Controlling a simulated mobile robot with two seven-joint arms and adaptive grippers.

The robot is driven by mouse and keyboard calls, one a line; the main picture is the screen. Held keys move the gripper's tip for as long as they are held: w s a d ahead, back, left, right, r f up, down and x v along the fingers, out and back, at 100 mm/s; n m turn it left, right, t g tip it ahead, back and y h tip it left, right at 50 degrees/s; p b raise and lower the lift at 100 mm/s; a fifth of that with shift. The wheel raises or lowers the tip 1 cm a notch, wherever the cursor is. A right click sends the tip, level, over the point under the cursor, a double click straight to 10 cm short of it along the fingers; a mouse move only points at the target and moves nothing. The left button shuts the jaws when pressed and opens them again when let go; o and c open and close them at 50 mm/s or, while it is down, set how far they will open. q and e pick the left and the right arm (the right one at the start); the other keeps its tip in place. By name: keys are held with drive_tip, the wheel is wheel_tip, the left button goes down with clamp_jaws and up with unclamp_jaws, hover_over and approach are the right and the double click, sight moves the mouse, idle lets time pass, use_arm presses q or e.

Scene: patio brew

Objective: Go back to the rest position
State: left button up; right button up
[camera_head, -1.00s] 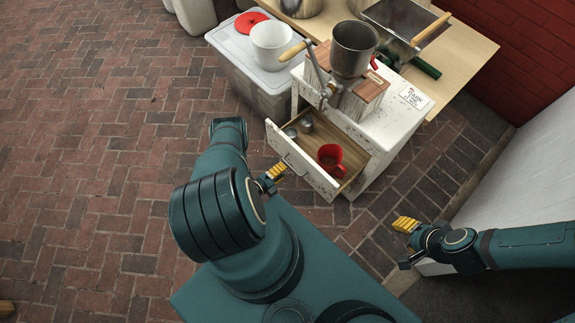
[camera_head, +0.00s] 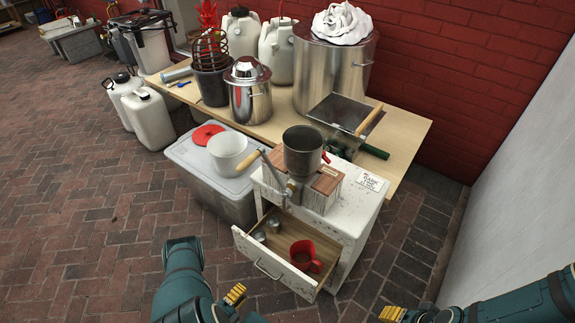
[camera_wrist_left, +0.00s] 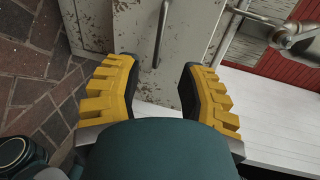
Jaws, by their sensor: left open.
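My left gripper (camera_head: 235,295) is at the bottom of the head view, in front of the white cabinet (camera_head: 352,222). In the left wrist view its yellow fingers (camera_wrist_left: 158,85) are spread apart with nothing between them. A metal handle (camera_wrist_left: 162,35) on a worn white front shows beyond the fingers. My right gripper (camera_head: 392,314) is at the bottom edge, right of the drawer; only its yellow finger pads show clearly, so its jaws cannot be judged. Both grippers look apart from the drawer.
The cabinet's drawer (camera_head: 245,243) is pulled open, with a red mug (camera_head: 305,256) and small metal items inside. A grinder (camera_head: 303,152) stands on top. A lidded bin (camera_head: 190,165) bears a white pot (camera_head: 227,151). A white wall bounds the right; brick floor lies open at left.

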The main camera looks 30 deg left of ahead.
use_arm(q)
drive_tip(key=shift+w, duration=0.1)
drive_tip(key=w+d+r+n+g, duration=0.1)
drive_tip(key=w+r+n+g, duration=0.1)
drive_tip(key=w+n, duration=0.1)
drive_tip(key=w+d+r+n+g, duration=0.2)
drive_tip(key=w+n, duration=0.2)
drive_tip(key=w+d+r+n+g, duration=0.1)
drive_tip(key=w+r+n+g, duration=0.1)
drive_tip(key=w+n+g, duration=0.1)
drive_tip(key=shift+w+d+n, duration=0.25)
drive_tip(key=shift+w+n, duration=0.3)
drive_tip(key=shift+n, duration=0.15)
drive_tip(key=s+d+r+n+g+h, duration=0.2)
drive_tip(key=s+d+r+n+g, duration=0.25)
drive_tip(key=d+r, duration=0.45)
drive_tip(key=s+d+r+n+g+h, duration=0.1)
drive_tip(key=s+d+r+n+g, duration=0.3)
drive_tip(key=d+r+n, duration=0.35)
drive_tip(key=w+d+r+m+t, duration=0.1)
drive_tip(key=w+d+r+m, duration=0.2)
drive_tip(key=r, duration=0.3)
drive_tip(key=shift+w+d, duration=0.8)
drive_tip(key=shift+d, duration=0.1)
drive_tip(key=shift+t, duration=0.25)
